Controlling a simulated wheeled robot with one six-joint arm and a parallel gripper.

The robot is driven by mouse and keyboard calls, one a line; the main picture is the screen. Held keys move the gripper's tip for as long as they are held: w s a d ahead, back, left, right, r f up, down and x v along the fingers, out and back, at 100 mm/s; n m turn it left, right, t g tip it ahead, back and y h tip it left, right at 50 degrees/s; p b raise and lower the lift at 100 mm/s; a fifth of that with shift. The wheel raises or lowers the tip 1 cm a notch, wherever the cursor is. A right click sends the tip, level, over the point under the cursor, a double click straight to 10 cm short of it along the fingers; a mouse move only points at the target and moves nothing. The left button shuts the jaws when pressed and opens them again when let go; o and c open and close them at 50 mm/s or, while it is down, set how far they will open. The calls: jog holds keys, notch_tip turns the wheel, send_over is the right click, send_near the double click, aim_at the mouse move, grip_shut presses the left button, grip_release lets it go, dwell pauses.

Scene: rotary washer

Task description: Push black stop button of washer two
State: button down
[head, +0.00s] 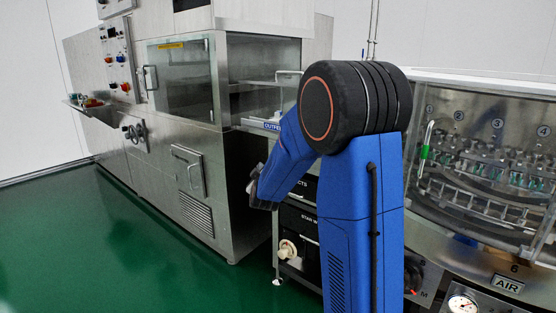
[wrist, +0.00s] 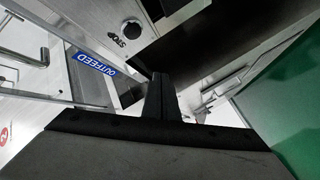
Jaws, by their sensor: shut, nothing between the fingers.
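In the wrist view a round black button (wrist: 131,33) sits on a pale metal panel beside lettering that looks like STOP, turned in the picture. No washer number is readable beside it. My gripper (wrist: 160,76) is shut and empty, its dark fingers pointing up in the wrist view. The button lies above and left of the fingertips there, apart from them. In the head view my gripper (head: 257,188) shows at the end of my blue arm, near the corner of the steel machine. The button is not visible in the head view.
A blue OUTFEED label (wrist: 93,64) lies left of the fingers; it also shows in the head view (head: 264,125). A steel cabinet machine (head: 150,150) stands left. A glass-fronted rotary machine (head: 485,150) stands right. Green floor (head: 90,240) is clear at the front left.

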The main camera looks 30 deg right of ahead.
jog(key=w+d, duration=0.2)
jog(key=d, duration=0.5)
jog(key=shift+w+d, duration=0.3)
jog(key=shift+w, duration=0.05)
jog(key=shift+d, duration=0.15)
dwell(1.8)
jog(key=shift+w+d, duration=0.15)
jog(key=shift+d, duration=0.1)
jog(key=shift+w+d, duration=0.15)
jog(key=shift+d, duration=0.25)
dwell(0.9)
jog(key=shift+a, duration=0.1)
jog(key=shift+s+a, duration=0.3)
jog(key=shift+a, duration=0.4)
jog(key=shift+s+a, duration=0.3)
jog(key=shift+a, duration=0.5)
jog(key=shift+s+a, duration=0.25)
jog(key=shift+a, duration=0.5)
jog(key=shift+s+a, duration=0.3)
jog(key=shift+a, duration=0.5)
